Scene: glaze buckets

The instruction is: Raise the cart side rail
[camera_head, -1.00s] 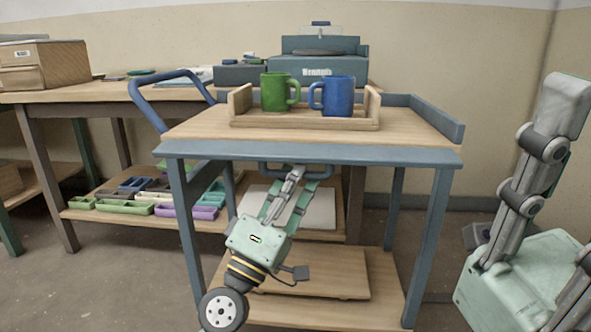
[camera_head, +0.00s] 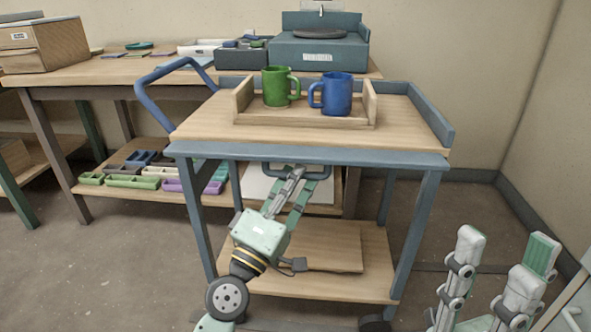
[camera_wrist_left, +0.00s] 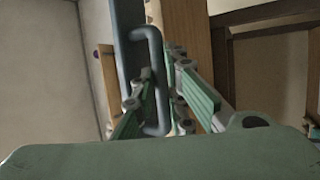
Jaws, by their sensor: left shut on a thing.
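The cart (camera_head: 400,140) has a wooden top and a blue-grey frame. Low rails stand up along its right and back edges; none stands above its front edge. A blue-grey front strip (camera_head: 350,157) runs just below the top, with a U-shaped handle (camera_head: 270,173) under it. My left gripper (camera_head: 298,174) reaches up from below and is shut on this handle. The left wrist view shows the handle (camera_wrist_left: 161,75) between the fingers, beside a long blue-grey panel (camera_wrist_left: 127,40). My right gripper (camera_head: 506,245) is open and empty at the lower right, apart from the cart.
A wooden tray (camera_head: 300,118) on the cart top holds a green mug (camera_head: 276,88) and a blue mug (camera_head: 337,94). A blue push handle (camera_head: 150,105) sticks out at the cart's left. A workbench (camera_head: 80,82) stands behind. Floor to the right is clear.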

